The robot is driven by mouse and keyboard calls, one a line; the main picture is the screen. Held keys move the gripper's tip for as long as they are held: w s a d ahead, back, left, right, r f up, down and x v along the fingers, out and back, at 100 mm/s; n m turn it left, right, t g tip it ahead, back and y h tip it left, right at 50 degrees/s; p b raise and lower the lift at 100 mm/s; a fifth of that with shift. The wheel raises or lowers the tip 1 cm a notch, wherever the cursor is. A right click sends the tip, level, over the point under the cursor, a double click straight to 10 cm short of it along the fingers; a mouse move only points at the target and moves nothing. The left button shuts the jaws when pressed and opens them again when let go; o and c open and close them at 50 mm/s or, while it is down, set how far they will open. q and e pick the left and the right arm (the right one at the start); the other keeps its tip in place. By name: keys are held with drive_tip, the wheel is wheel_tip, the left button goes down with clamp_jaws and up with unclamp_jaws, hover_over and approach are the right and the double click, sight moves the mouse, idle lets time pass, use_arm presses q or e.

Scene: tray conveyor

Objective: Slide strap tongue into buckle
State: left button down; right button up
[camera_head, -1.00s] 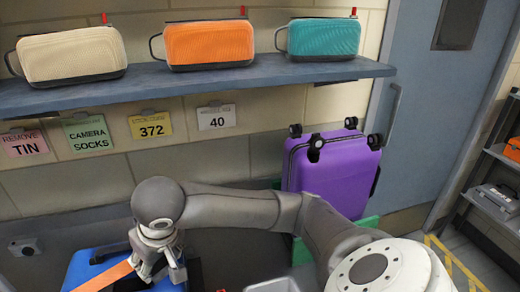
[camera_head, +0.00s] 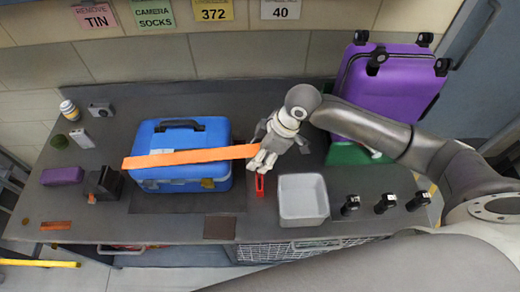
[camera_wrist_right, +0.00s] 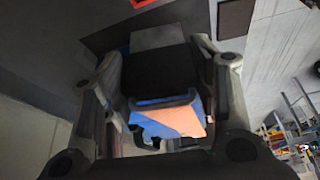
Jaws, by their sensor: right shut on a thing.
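A blue case (camera_head: 182,182) with a dark handle lies on the grey table. An orange strap (camera_head: 190,157) runs across its top from the left edge to beyond its right edge. My right gripper (camera_head: 263,158) is at the case's right side, shut on the strap's right end. In the right wrist view my gripper (camera_wrist_right: 165,80) has a dark block between its fingers, with the orange strap (camera_wrist_right: 180,120) behind it. I cannot make out the tongue or the buckle for certain. My left gripper is not in view.
A small red item (camera_head: 260,184) lies just below my right gripper. A grey bin (camera_head: 303,218) and several black items stand to the right. A purple suitcase (camera_head: 385,90) is behind my right arm. Small objects, including a purple box (camera_head: 62,176), lie left of the case.

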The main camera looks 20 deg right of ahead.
drive_tip(key=shift+s+a+f+n+g, duration=0.15)
drive_tip(key=shift+f+n+g, duration=0.15)
drive_tip(key=shift+f+n, duration=0.45)
drive_tip(key=shift+r+p, duration=0.15)
drive_tip(key=shift+p, duration=0.15)
drive_tip(key=shift+r+p, duration=0.1)
drive_tip(key=shift+p, duration=0.3)
drive_tip(key=shift+f+b, duration=1.6)
drive_tip(key=shift+f, duration=1.4)
drive_tip(key=shift+p, duration=1)
drive_tip(key=shift+f+b, duration=1.5)
drive_tip(key=shift+f, duration=1.1)
drive_tip(key=o, duration=1.1)
